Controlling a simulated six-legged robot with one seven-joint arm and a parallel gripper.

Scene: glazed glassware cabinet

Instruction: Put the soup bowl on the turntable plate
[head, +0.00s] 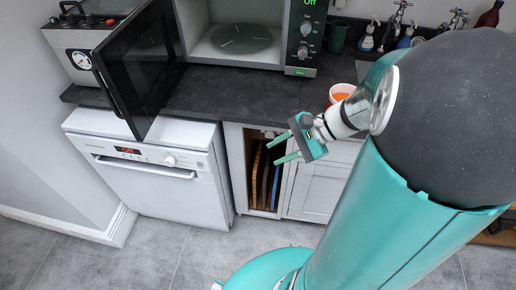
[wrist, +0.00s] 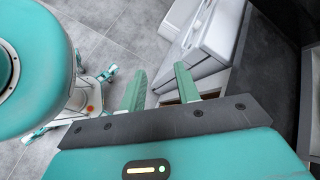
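The turntable plate (head: 241,38) is a dark round disc on the floor of the microwave (head: 250,62), whose door (head: 138,65) stands wide open to the left. My gripper (head: 276,150) is in front of the counter edge, left of the bowl and apart from it. Its two green fingers are spread with nothing between them. In the wrist view the fingers (wrist: 158,88) are also apart and empty.
A white dishwasher (head: 155,165) and a cubby with upright boards (head: 263,175) are below the counter (head: 240,93). A steel appliance with a gauge (head: 80,55) stands at the left. Bottles and taps line the back right. The counter before the microwave is clear.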

